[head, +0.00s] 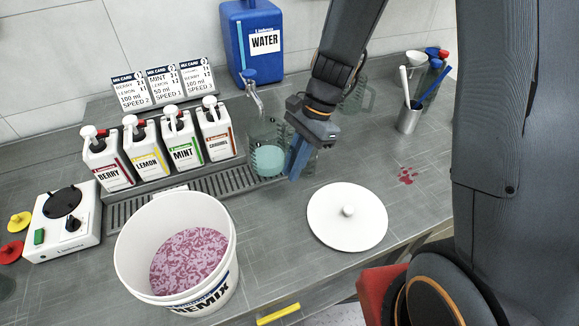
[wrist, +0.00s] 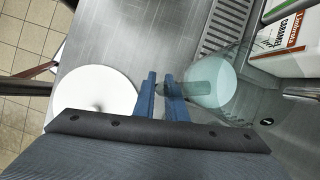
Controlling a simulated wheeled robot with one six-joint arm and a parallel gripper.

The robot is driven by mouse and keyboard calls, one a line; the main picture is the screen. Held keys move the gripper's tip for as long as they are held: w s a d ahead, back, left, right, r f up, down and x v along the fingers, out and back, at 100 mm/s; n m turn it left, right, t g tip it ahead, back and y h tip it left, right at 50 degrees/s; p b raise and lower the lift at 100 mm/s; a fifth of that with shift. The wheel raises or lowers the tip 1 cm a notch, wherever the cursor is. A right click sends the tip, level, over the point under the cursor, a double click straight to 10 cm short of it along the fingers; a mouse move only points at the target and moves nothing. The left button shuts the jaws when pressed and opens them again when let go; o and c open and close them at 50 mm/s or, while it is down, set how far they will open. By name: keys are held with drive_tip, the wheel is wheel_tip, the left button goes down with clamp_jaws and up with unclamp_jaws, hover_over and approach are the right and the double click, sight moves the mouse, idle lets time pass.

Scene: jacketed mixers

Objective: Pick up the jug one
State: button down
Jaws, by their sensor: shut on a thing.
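A clear jug (head: 268,158) with pale teal liquid in it stands upright at the right end of the drip grating, below the water tap. I take it as jug one, though I read no label on it. My gripper (head: 297,168) is at its right side, pointing down, with its blue fingers shut on the jug's handle. In the wrist view the fingers (wrist: 161,88) close around the clear handle, with the jug's round teal body (wrist: 209,84) to their right. The fingers partly hide the handle in the head view.
A white bucket (head: 130,250) of pink mix stands front left, and a white lid (head: 347,222) lies front right. Several bottles (head: 180,137) and a blue water tank (head: 252,45) stand behind. Another clear jug (head: 356,97) and a metal cup (head: 409,118) stand back right.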

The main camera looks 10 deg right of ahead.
drive_tip(key=s+d+p, duration=0.4)
drive_tip(key=s+p, duration=0.3)
drive_tip(key=s, duration=0.8)
drive_tip(key=shift+d, duration=0.15)
drive_tip(key=shift+p, duration=0.3)
drive_tip(key=shift+s, duration=0.1)
